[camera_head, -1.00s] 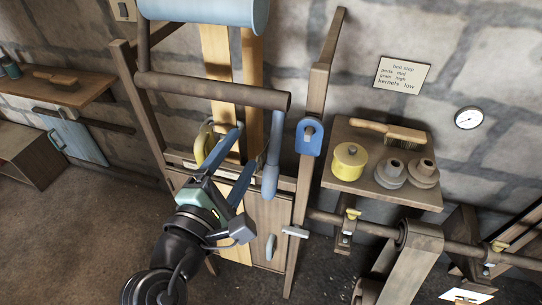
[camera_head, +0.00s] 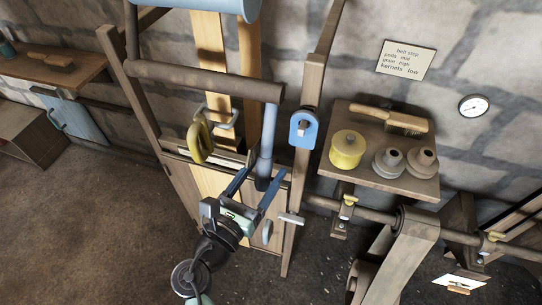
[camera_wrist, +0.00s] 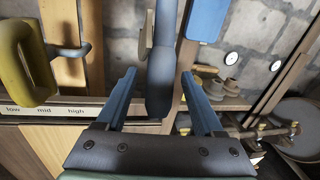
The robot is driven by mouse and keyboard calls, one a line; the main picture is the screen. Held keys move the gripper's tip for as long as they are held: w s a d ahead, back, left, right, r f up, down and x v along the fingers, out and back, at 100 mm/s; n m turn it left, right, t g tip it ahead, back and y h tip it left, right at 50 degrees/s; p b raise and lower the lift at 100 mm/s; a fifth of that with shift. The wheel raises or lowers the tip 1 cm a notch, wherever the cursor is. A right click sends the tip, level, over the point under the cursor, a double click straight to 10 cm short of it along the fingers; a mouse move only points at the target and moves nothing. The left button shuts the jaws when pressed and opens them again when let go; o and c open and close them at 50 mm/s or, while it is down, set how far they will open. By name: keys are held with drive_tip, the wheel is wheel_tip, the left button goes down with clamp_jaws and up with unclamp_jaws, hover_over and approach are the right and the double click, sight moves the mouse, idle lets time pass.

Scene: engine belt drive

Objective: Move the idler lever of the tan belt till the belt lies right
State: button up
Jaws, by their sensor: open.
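The tan belt (camera_head: 212,90) runs down as two vertical strips behind a brown roller (camera_head: 205,80). In the wrist view the lever (camera_wrist: 162,60) shows between the spread fingers. My gripper (camera_head: 266,178) is open at the lever's lower end; I cannot tell whether it touches. A yellow handle (camera_head: 198,145) with a grey fork (camera_head: 222,112) is at the left strip, above a scale marked low, mid, high (camera_wrist: 45,108).
A wooden post (camera_head: 305,120) with a blue bracket (camera_head: 303,128) stands close right of the lever. A shelf (camera_head: 350,190) holds a yellow spool, grey pulleys and a brush. Open floor (camera_head: 80,220) lies left.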

drive_tip(key=shift+x, duration=1.85)
drive_tip(key=shift+s, duration=0.1)
clamp_jaws()
